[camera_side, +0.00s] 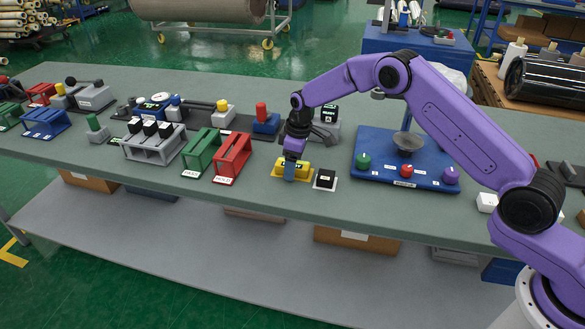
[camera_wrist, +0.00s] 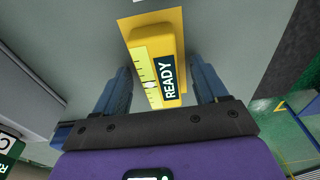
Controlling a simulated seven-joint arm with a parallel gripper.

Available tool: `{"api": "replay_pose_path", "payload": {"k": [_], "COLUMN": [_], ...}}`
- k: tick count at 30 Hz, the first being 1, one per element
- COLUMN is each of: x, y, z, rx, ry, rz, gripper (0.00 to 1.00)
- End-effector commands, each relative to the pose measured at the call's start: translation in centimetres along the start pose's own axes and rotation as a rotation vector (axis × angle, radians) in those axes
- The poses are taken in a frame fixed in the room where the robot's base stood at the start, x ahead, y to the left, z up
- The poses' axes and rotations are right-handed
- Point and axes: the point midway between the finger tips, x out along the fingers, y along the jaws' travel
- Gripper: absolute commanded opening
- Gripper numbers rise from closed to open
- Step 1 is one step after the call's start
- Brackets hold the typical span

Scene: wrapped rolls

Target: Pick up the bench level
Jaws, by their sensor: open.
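The bench level is a yellow block (camera_side: 303,168) on a thin yellow plate near the front edge of the bench. In the wrist view, the level (camera_wrist: 148,42) shows a pale yellow-green marked strip and a dark READY label. My gripper (camera_side: 289,175) points down at the level, with a blue finger in front of its near side. In the wrist view, my gripper (camera_wrist: 160,70) is open, with one finger on each side of the level and a visible gap on both sides. The level's underside is hidden, and I cannot tell the exact height of the fingertips.
A black block on a white pad (camera_side: 325,180) sits close to the right of the level. A blue panel (camera_side: 375,145) with coloured knobs and a bowl is farther right. Red (camera_side: 233,155) and green (camera_side: 201,150) stands are to the left. A grey device (camera_side: 325,128) is behind.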

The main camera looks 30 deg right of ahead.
Motion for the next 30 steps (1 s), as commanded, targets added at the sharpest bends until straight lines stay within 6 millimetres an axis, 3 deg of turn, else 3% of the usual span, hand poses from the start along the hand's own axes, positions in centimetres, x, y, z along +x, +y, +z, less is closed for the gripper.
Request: {"api": "replay_pose_path", "payload": {"k": [1, 6, 20, 25, 30], "x": [0.0, 0.0, -1.0, -3.2, -5.6], "y": [0.0, 0.0, 0.0, 0.0, -1.0], "z": [0.0, 0.0, -0.2, -0.5, 0.9], "rx": [0.0, 0.0, 0.0, -0.001, -0.001], "ry": [0.0, -0.001, 0.001, 0.003, 0.001], "rz": [0.0, 0.0, 0.0, 0.002, 0.0], "gripper": [0.63, 0.11, 0.11, 0.11, 0.11]}}
